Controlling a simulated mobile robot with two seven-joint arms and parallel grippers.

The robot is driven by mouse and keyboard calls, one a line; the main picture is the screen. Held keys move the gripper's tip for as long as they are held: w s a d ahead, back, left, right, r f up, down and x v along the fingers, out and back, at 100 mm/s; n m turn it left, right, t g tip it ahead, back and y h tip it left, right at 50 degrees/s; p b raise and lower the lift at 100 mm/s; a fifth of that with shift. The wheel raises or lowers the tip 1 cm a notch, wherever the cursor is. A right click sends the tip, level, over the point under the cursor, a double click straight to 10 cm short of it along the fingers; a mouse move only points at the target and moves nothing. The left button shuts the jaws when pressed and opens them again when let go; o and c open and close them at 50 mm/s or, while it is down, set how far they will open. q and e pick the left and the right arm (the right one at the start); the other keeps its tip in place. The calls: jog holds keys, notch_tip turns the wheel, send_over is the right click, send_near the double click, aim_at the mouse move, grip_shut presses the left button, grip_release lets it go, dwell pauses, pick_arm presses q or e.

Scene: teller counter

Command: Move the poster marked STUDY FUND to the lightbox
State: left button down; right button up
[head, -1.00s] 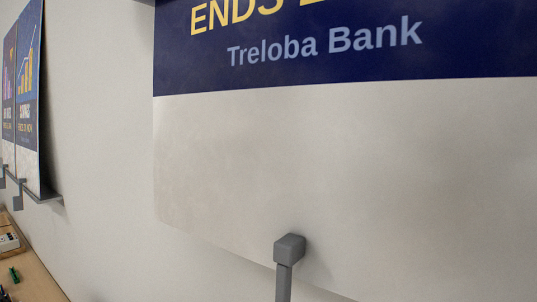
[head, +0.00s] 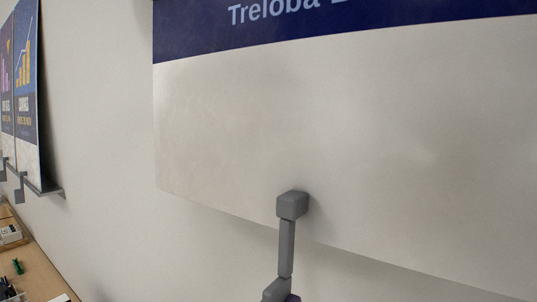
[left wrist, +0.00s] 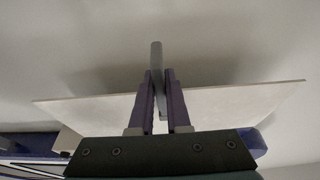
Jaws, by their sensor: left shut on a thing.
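A large poster (head: 330,140) fills the right of the head view, with a dark blue band above a blank pale lower part. Only "Treloba" and part of another letter can be read; its title is out of view, so I cannot tell whether it is the STUDY FUND one. A grey handle (head: 287,245) hangs from its lower edge. My left gripper (left wrist: 160,98) has its purple fingers shut on the grey handle, under the pale board (left wrist: 235,100) in the left wrist view. Only a purple bit of this gripper shows at the head view's bottom edge. The lightbox cannot be identified. My right gripper is not in view.
Two smaller posters (head: 27,100) with charts stand on a grey wall ledge (head: 48,190) at the far left. Below them a wooden counter (head: 40,272) holds a small white device (head: 10,234) and a green item (head: 17,266). The wall between the posters is bare.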

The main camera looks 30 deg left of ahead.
aim_at(284, 223)
pick_arm(q)
jog(key=shift+w+r, duration=0.15)
jog(key=shift+r, duration=1)
jog(key=shift+w+r, duration=0.15)
jog(key=shift+r, duration=1)
jog(key=shift+r, duration=0.1)
jog(key=shift+w+r, duration=0.15)
jog(key=shift+r, duration=1.05)
jog(key=shift+w+r, duration=0.15)
jog(key=shift+r, duration=1)
jog(key=shift+w+r, duration=0.2)
jog(key=shift+r, duration=1.05)
jog(key=shift+w+r, duration=0.15)
jog(key=shift+r, duration=1.05)
jog(key=shift+w+r, duration=0.15)
jog(key=shift+r, duration=1.05)
jog(key=shift+w+r, duration=0.15)
jog(key=shift+r, duration=1.05)
jog(key=shift+r, duration=0.1)
jog(key=shift+w+r, duration=0.1)
jog(key=shift+r, duration=1.65)
